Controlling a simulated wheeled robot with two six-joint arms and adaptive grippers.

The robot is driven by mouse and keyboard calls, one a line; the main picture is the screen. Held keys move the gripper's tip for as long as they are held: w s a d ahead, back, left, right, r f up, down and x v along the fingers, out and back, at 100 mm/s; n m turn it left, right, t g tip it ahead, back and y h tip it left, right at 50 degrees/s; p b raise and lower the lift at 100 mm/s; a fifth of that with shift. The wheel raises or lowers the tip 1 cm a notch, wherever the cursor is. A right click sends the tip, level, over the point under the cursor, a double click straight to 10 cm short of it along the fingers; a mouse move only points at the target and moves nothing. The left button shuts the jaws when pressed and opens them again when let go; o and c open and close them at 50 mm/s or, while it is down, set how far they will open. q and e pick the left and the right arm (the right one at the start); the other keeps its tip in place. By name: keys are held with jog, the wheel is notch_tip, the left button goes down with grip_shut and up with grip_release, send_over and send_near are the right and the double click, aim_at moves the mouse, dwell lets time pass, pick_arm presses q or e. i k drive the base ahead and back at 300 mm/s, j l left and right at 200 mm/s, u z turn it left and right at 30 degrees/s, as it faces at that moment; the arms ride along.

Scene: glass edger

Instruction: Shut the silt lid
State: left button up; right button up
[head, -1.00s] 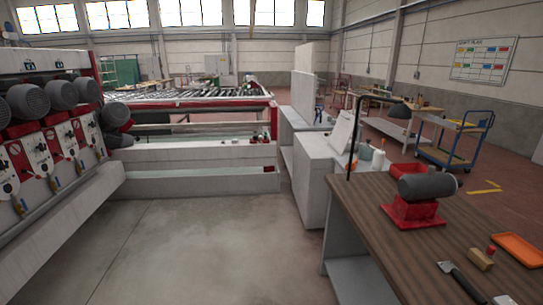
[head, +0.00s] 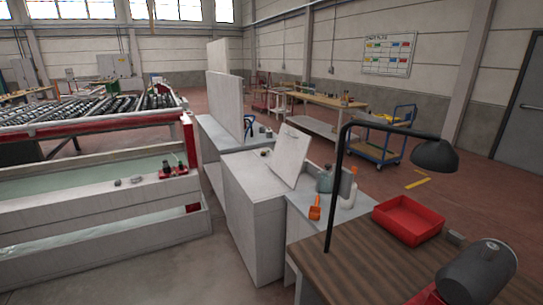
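A pale panel that looks like the silt lid (head: 290,155) stands tilted up, leaning back, at the top of a white cabinet (head: 254,220) in the middle of the head view. It has a small dark handle-like mark near its upper edge. The lid looks open. I cannot see into the cabinet's top opening from here. Neither of my grippers is in view.
A wooden bench (head: 335,262) with a black lamp (head: 432,154), a red tray (head: 408,220) and a grey motor (head: 478,272) stands front right. Bottles and an orange scoop (head: 315,208) sit beside the cabinet. A water trough (head: 90,205) lies left. Some floor is clear in front.

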aim_at(292, 145)
jog(key=i+z, duration=0.25)
jog(key=i, duration=0.4)
jog(key=i+j, duration=0.65)
jog(key=i+j+z, duration=0.1)
jog(key=i+j, duration=0.6)
jog(key=j, duration=0.15)
